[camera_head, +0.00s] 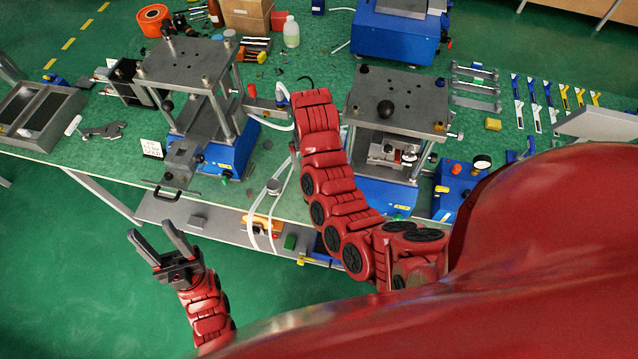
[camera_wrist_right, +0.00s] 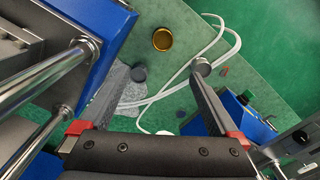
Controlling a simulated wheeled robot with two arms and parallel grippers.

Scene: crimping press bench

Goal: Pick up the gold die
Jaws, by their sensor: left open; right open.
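The gold die (camera_wrist_right: 162,39), a short round gold piece with a dark hollow, lies on the green bench top in the right wrist view. I cannot make it out in the head view, where my right arm covers part of the bench. My right gripper (camera_wrist_right: 157,76) is open and empty in the right wrist view. The die shows beyond its fingertips, near the top of the picture, apart from both fingers. My right gripper is hidden in the head view. My left gripper (camera_head: 156,228) is open and empty, off the front edge of the bench.
Two blue-based presses, one at left (camera_head: 185,65) and one at right (camera_head: 395,100), flank my right arm. White hoses (camera_wrist_right: 205,48) run beside the die. A dark round piece (camera_wrist_right: 138,74) and a grey round piece (camera_wrist_right: 201,67) show near the fingertips.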

